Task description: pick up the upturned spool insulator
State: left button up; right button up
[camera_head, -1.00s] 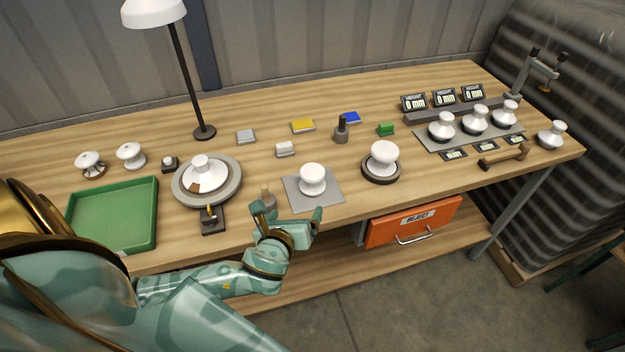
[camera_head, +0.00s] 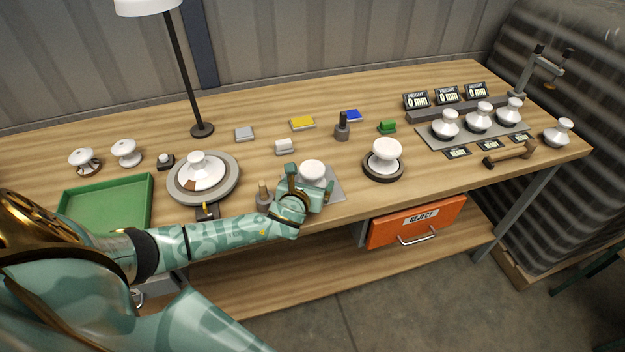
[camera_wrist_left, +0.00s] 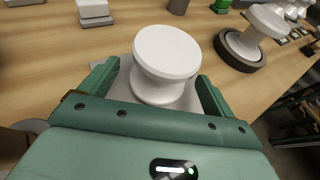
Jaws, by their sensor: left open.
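A white spool insulator (camera_head: 312,172) stands on a grey mat (camera_head: 335,187) near the front edge of the bench, its wide disc on top. It also shows in the left wrist view (camera_wrist_left: 167,52), where the disc hides part of its narrower body. My left gripper (camera_head: 311,187) is open, its fingers on either side of this insulator. In the left wrist view the gripper (camera_wrist_left: 158,85) has one finger left and one right of the spool, with small gaps visible. My right gripper is not in view.
Another white insulator (camera_head: 387,150) stands in a dark round base to the right. A turntable (camera_head: 228,187) with an insulator and a green tray (camera_head: 98,207) are to the left. A small wooden-topped tool (camera_head: 263,198) stands close beside my gripper.

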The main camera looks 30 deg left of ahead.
pick_arm(q)
jog(key=x, duration=0.2)
jog(key=shift+w+f+b, duration=0.15)
jog(key=shift+w+b, duration=0.1)
jog(key=shift+b, duration=0.05)
jog(key=shift+s, duration=0.1)
jog(key=shift+c, duration=0.2)
jog(key=c, duration=1.1)
jog(key=shift+c, duration=0.6)
